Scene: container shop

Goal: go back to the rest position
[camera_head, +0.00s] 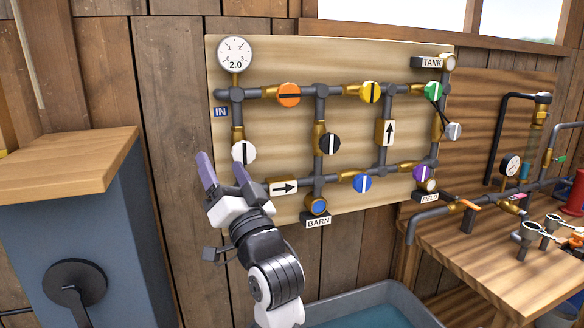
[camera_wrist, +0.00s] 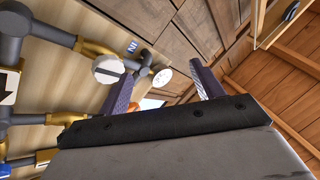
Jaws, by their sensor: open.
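My gripper (camera_head: 222,172) is raised in front of the lower left of the wooden pipe board (camera_head: 270,200). Its two purple fingers are apart with nothing between them. In the wrist view my gripper (camera_wrist: 165,88) also shows open and empty. A white round valve knob (camera_head: 244,152) sits just behind and above the right finger; in the wrist view the white knob (camera_wrist: 109,70) is left of the left finger.
The board carries grey pipes, coloured knobs and a gauge (camera_head: 235,55). A blue-grey cabinet (camera_head: 85,230) with a wooden top stands at the left. A water-filled trough (camera_head: 400,296) lies below the board. A wooden bench (camera_head: 480,262) with tools and pipes stands at the right.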

